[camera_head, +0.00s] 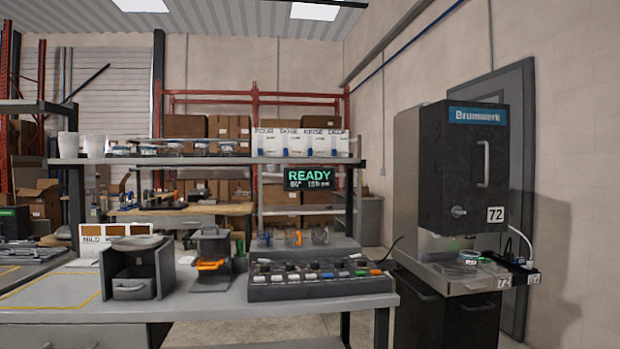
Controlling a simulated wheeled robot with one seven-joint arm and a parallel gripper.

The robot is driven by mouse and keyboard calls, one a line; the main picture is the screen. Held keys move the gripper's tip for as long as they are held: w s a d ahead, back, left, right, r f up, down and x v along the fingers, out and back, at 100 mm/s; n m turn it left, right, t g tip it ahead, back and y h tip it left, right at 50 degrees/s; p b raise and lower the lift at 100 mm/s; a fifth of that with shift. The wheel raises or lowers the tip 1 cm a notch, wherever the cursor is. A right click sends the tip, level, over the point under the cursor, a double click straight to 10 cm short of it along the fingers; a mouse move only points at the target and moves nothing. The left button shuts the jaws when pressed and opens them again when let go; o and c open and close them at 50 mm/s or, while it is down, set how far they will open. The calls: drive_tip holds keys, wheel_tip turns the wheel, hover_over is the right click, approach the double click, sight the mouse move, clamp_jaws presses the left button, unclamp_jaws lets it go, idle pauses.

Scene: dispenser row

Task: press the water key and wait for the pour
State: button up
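A tall black and steel dispenser labelled "Brumwerk" (462,175) stands at the right, with a "72" label on its front. A display (309,178) under the bench shelf reads "READY", with what looks like 80° and 150 ml below. I cannot tell which part is the water key. No stream of water shows. My gripper is not in view.
A grey bench (215,303) crosses the front. It carries a dark low box with several coloured pieces (320,279), a grey open-front unit (137,270) and a black device with an orange part (212,250). Several cups and tubs line the shelf (225,161). Floor shows between bench and dispenser.

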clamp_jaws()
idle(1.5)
